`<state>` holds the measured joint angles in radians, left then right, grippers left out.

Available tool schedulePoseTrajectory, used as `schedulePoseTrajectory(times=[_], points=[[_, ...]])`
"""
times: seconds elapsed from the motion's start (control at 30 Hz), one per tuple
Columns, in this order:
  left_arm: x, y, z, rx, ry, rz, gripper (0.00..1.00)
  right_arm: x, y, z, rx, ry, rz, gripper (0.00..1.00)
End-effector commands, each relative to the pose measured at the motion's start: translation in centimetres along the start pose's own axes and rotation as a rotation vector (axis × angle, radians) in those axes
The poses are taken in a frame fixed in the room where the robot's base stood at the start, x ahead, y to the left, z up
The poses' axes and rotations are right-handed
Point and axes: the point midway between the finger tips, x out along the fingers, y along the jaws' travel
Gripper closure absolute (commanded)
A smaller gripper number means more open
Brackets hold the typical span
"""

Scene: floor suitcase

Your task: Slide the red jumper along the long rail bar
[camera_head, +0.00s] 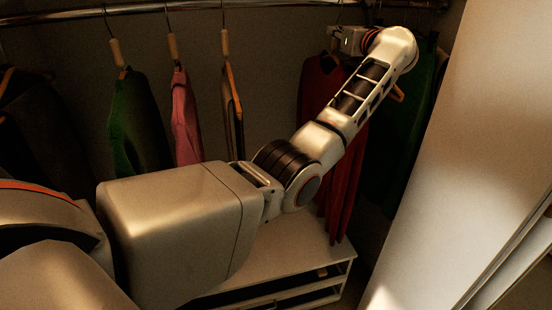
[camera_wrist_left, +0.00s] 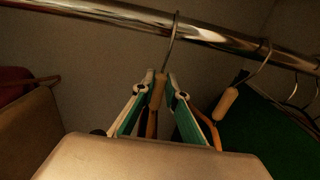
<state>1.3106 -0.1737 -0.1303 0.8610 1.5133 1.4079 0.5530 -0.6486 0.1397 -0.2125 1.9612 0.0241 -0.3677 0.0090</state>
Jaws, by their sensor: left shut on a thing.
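The red jumper (camera_head: 318,82) hangs below the long rail bar (camera_head: 270,4) right of centre in the head view, partly behind my left arm. My left gripper (camera_head: 350,40) is up near the rail at the jumper's top. In the left wrist view its two fingers (camera_wrist_left: 161,82) are shut around the wooden neck of a hanger (camera_wrist_left: 158,92), whose metal hook goes up over the rail bar (camera_wrist_left: 200,32). My gripper body hides what hangs on it. A dark red cloth (camera_wrist_left: 14,82) shows at that view's left edge. My right gripper is not in view.
To the left hang a green garment (camera_head: 135,125), a pink one (camera_head: 184,120) and a dark one (camera_head: 232,105). Dark green clothes (camera_head: 405,150) hang close to the right. A low white shelf (camera_head: 300,255) stands below, and a pale panel (camera_head: 465,130) closes off the right.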

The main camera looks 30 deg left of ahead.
Motion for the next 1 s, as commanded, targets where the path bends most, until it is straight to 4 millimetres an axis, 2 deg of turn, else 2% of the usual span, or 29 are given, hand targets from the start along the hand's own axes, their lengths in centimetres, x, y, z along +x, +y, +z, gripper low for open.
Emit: schedulePoseTrajectory(times=[0.17,0.2,0.27,0.67,1.0], points=[[0.0,0.0,0.1,0.0,0.0,-0.001,1.0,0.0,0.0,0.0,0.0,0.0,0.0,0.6],[0.0,0.0,0.0,0.0,0.0,-0.001,0.8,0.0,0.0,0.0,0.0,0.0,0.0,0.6],[0.0,0.0,0.0,0.0,0.0,-0.001,0.68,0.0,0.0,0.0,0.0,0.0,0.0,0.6],[-0.4,-0.1,-0.2,-0.001,0.003,-0.002,0.68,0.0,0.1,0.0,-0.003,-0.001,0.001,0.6],[-5.4,-0.1,-0.1,-0.003,0.003,-0.003,0.68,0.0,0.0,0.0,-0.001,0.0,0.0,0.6]])
